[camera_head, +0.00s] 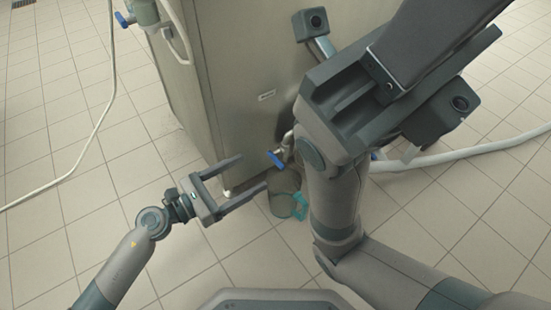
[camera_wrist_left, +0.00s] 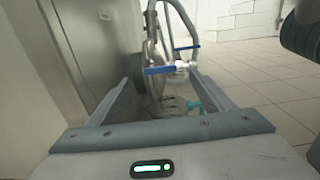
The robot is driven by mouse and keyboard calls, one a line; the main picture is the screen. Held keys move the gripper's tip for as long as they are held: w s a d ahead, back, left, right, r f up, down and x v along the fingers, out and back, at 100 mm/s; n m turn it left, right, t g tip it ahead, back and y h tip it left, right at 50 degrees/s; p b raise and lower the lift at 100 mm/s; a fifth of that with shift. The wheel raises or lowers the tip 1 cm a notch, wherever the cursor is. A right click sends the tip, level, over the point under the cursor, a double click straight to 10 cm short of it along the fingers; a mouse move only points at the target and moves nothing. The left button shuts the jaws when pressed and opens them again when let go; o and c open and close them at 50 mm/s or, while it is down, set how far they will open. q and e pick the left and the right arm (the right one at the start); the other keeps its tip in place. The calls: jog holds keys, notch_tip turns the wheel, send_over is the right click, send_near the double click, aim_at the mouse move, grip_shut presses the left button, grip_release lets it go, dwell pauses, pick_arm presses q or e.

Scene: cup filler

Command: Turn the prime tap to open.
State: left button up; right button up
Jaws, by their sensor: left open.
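A tap with a blue lever handle (camera_head: 275,159) sticks out low from the steel cabinet. No readable label shows which tap it is. My left gripper (camera_head: 253,174) is open and empty, its fingers pointing at this tap, with the handle just past the fingertips. In the left wrist view the blue handle (camera_wrist_left: 158,70) lies crosswise ahead, between the lines of the two fingers. I see no contact. My right arm's dark end (camera_head: 385,85) fills the upper right; its jaws cannot be made out.
The steel cabinet (camera_head: 235,60) stands behind the tap. A jug with a teal handle (camera_head: 300,205) is on the floor below it. Other blue handles show at upper left (camera_head: 122,20) and right (camera_head: 374,156). A white hose (camera_head: 460,152) runs right. The tiled floor at left is mostly clear.

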aim_at(274, 159)
pick_arm(q)
jog(key=b+x, duration=0.1)
jog(key=x, duration=0.8)
jog(key=shift+w+d, duration=0.25)
jog(key=shift+d, duration=0.05)
jog(key=c, duration=1.1)
